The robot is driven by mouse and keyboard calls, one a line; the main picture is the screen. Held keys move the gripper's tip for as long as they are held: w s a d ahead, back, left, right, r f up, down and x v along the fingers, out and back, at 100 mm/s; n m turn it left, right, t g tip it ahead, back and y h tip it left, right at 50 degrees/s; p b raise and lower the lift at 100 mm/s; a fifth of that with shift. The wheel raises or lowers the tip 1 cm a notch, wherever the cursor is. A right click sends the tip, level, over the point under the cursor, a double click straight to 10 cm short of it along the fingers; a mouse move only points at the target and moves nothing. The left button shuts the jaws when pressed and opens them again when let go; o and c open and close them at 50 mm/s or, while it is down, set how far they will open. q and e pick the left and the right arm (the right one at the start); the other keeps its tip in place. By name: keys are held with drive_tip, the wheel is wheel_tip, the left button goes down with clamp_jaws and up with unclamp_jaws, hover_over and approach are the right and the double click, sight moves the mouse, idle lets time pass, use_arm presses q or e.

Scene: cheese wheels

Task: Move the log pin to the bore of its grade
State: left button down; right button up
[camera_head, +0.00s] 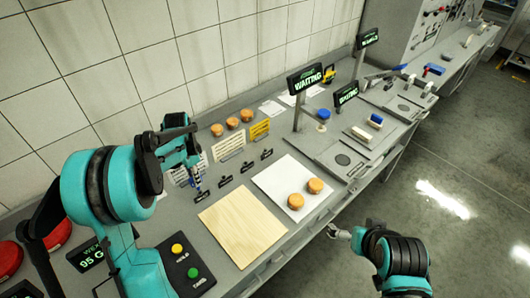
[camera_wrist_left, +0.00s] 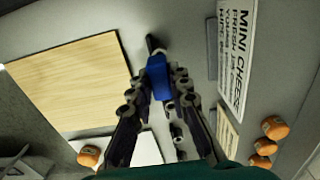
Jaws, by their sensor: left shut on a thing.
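My left gripper (camera_head: 196,182) is shut on a blue piece, which I take for the log pin; it shows between the fingers in the left wrist view (camera_wrist_left: 160,80). A dark shape lies at the far end of the blue piece; I cannot tell whether it is part of it. Several small dark labelled pieces (camera_head: 247,167) stand in a row on the bench beside the gripper, the nearest right below it. Their bores are too small to make out. My right gripper (camera_head: 335,232) is past the bench's front edge, seemingly empty; its jaws are unclear.
A wooden board (camera_head: 240,222) and a white board (camera_head: 280,178) with two orange cheeses (camera_head: 305,193) lie in front of the row. Text cards (camera_head: 228,144) and several cheeses (camera_head: 232,123) stand behind. A button box (camera_head: 185,262) is at the front left. Signs reading WAITING (camera_head: 305,78) rise on posts.

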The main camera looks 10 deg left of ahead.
use_arm(q)
drive_tip(key=shift+r, duration=0.3)
drive_tip(key=shift+r+p, duration=1.05)
drive_tip(key=shift+r, duration=0.45)
